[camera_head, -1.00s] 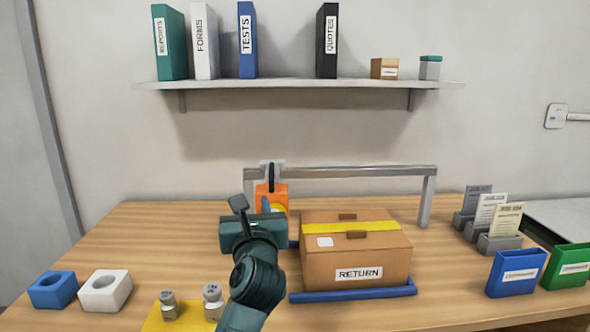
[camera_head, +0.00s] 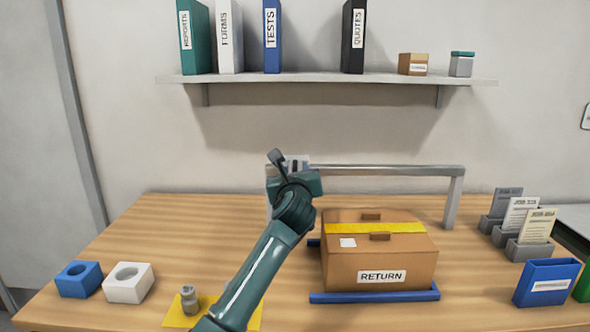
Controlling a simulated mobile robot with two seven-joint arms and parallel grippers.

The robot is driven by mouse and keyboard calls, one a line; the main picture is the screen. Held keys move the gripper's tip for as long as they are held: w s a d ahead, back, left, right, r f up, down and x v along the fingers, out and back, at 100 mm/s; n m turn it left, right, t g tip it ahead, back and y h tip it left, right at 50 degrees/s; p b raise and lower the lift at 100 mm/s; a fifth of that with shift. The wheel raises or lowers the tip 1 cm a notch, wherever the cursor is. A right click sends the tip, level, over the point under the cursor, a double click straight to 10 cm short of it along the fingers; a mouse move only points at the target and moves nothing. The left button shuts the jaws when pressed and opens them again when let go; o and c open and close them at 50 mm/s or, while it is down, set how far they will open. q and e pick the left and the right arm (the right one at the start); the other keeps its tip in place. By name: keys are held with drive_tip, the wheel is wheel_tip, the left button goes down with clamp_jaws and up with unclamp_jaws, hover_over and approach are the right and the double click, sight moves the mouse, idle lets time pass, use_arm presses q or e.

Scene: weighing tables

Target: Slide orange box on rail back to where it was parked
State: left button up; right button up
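The grey rail (camera_head: 390,170) spans the back of the table on upright posts. My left gripper (camera_head: 288,170) is at the rail's left end, in front of the left post. The orange box cannot be seen; my gripper and wrist cover the area at that end. A small part of a grey hanger with a dark slot (camera_head: 297,162) shows just behind the gripper, at rail height. One finger points up and left; the other cannot be made out, so the opening and any contact are hidden. My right gripper is out of view.
A brown RETURN carton (camera_head: 380,255) sits on a blue-edged base (camera_head: 375,297) right of my forearm. Blue (camera_head: 79,279) and white (camera_head: 128,282) holed blocks and a weight (camera_head: 189,299) on a yellow mat (camera_head: 175,318) are at front left. Card holders (camera_head: 528,250) stand right.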

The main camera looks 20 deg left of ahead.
use_arm(q)
drive_tip(key=shift+w+a, duration=0.25)
drive_tip(key=shift+w, duration=0.4)
clamp_jaws()
